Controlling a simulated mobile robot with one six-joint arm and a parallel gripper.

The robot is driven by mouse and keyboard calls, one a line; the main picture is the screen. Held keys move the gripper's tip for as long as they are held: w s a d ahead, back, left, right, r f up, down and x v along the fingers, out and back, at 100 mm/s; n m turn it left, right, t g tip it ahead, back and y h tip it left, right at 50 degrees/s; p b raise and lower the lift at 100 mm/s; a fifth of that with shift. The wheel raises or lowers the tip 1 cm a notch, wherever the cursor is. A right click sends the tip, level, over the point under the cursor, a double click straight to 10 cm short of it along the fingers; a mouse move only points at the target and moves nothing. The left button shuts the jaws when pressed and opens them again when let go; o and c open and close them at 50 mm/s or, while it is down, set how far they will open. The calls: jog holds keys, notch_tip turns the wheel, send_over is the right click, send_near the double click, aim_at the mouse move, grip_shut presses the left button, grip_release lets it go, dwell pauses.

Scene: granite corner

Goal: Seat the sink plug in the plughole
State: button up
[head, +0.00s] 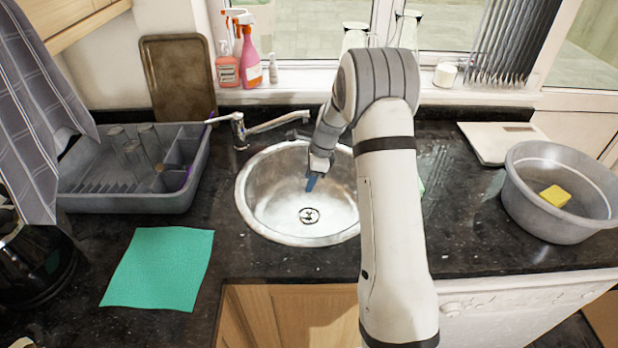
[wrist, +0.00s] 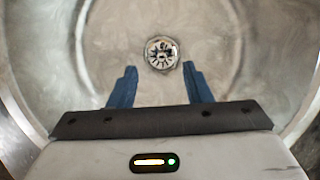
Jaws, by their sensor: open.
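The plughole (head: 309,215) is a round metal fitting with dark slots in the floor of the steel sink (head: 262,205). It also shows in the wrist view (wrist: 161,54), just beyond and between my fingertips. My gripper (head: 312,183) points down inside the sink, above and behind the plughole in the head view. Its two blue fingers are apart with nothing between them in the wrist view (wrist: 160,69). I cannot make out a separate sink plug in either view. My arm hides the right part of the sink and some worktop beside it.
A tap (head: 240,130) stands behind the sink. A grey dish rack (head: 130,200) with glasses and a green cloth (head: 160,268) lie left. A grey basin (head: 545,215) with a yellow sponge (head: 555,196) and a white flat object (head: 495,143) are right. A green edge (head: 422,187) peeks past my arm.

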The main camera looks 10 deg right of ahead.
dwell(0.5)
notch_tip(320, 180, up, 7)
jog(key=p, duration=0.5)
